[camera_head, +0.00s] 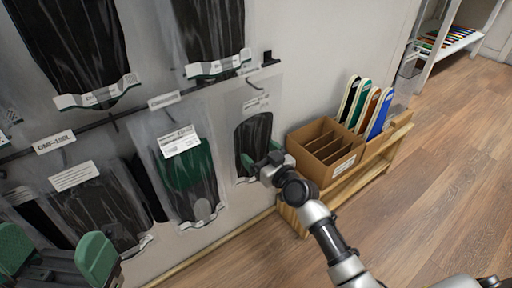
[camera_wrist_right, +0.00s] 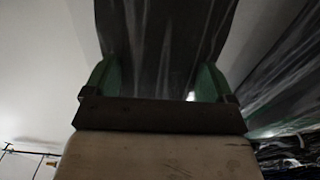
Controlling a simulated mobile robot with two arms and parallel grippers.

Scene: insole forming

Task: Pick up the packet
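Several clear packets with dark insoles hang on the wall. The packet (camera_head: 252,128) at the right end of the lower rail holds a dark insole. My right gripper (camera_head: 262,157) is at its lower part, with green fingers spread apart. In the right wrist view the dark insole (camera_wrist_right: 165,45) lies between the fingers of my right gripper (camera_wrist_right: 155,80), and I cannot tell whether they touch it. My left gripper (camera_head: 55,256) is at the bottom left, open and empty, below a packet with a dark insole (camera_head: 100,208).
A packet with a green-topped insole (camera_head: 187,175) hangs just left of my right gripper. A cardboard divider box (camera_head: 328,150) and upright coloured insoles (camera_head: 378,113) stand on a wooden shelf (camera_head: 345,180) to the right. The wooden floor (camera_head: 450,180) beyond is clear.

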